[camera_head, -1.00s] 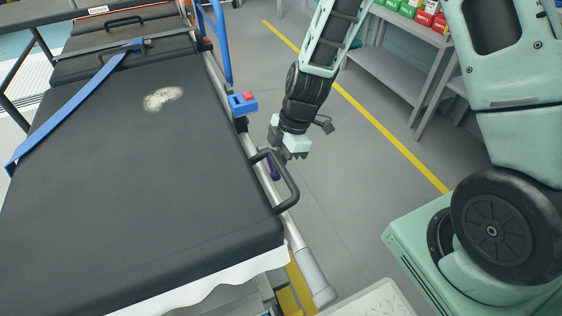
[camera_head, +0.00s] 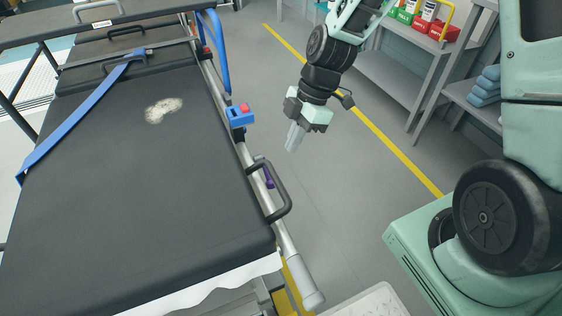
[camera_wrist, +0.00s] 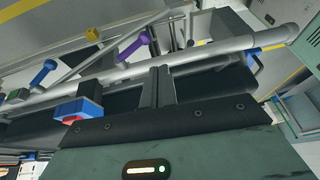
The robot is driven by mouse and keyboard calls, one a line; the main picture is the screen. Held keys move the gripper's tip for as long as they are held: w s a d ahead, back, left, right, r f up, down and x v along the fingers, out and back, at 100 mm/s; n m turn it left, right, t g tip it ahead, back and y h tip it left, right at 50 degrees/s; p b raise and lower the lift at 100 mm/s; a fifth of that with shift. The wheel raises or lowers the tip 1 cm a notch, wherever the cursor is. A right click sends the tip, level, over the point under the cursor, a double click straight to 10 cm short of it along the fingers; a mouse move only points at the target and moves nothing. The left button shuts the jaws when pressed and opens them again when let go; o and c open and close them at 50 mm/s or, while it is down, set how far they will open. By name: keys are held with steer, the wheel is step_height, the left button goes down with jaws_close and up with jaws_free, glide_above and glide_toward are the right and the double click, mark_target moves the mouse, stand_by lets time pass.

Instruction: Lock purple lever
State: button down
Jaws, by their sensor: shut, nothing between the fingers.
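The purple lever (camera_head: 269,178) is on the side rail of the stretcher (camera_head: 150,210), beside a black side handle (camera_head: 283,200). In the wrist view the purple lever (camera_wrist: 132,47) shows as a slanted purple grip above the grey rail tube. My gripper (camera_head: 292,148) is shut and empty, over the floor to the right of the rail. It is apart from the lever and above and beyond it in the head view. In the wrist view my gripper fingers (camera_wrist: 162,88) reach up toward the rail. I cannot tell whether the lever is locked.
A blue block with a red button (camera_head: 240,115) sits on the rail, and a blue strap (camera_head: 80,115) lies across the mattress. A shelf (camera_head: 385,80) with boxes stands at the right. The floor between stretcher and shelf is clear.

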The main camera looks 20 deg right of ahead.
steer(key=w+d+f+t+y+b, duration=0.1)
steer(key=d+f+y+b, duration=0.1)
steer(key=d+y+b, duration=0.25)
steer(key=d+f+b+x, duration=0.1)
steer(key=b+x, duration=0.2)
steer(key=x, duration=0.9)
steer(key=shift+w+f+y, duration=0.15)
steer(key=shift+w+y, duration=0.05)
steer(key=shift+y, duration=0.25)
steer(key=shift+a, duration=0.1)
